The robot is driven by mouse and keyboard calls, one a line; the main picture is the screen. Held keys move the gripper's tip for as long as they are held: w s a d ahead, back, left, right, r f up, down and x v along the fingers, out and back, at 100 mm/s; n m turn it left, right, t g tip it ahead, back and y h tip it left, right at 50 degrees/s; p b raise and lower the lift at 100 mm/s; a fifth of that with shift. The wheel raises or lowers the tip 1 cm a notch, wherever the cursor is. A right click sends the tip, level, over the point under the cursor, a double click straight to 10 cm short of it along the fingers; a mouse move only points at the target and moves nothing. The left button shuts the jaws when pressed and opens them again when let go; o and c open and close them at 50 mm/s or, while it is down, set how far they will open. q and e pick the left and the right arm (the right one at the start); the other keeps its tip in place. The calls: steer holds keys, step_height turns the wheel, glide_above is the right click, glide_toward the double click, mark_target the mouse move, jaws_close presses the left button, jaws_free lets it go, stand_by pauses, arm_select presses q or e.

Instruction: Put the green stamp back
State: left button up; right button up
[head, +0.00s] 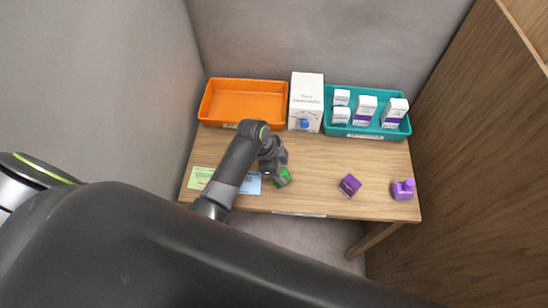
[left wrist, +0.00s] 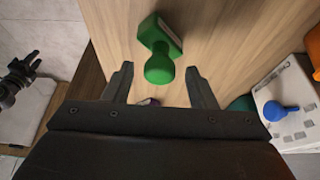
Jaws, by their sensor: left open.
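The green stamp (head: 285,179) is on the wooden counter near its front edge, partly hidden by my left gripper (head: 277,168) in the head view. In the left wrist view the stamp (left wrist: 161,38) shows a square base and a round knob. Its knob appears between the fingertips of my left gripper (left wrist: 159,72), which is open and holds nothing. I cannot tell how far the knob is from the fingers in depth. A dark pronged part (left wrist: 20,75) at the left of the wrist view may be my right gripper; its jaws are unclear.
An orange tray (head: 245,84), a white box (head: 308,85) with a blue knob and a teal tray (head: 333,128) of small boxes line the back. Green (head: 199,178) and blue (head: 252,185) cards lie left.

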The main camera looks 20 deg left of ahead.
arm_select(q)
steer(key=b+v, duration=0.1)
steer(key=v, duration=1)
arm_select(e)
steer(key=shift+f, duration=0.65)
arm_select(q)
steer(key=shift+s, duration=0.1)
arm_select(e)
steer(key=shift+s, duration=0.1)
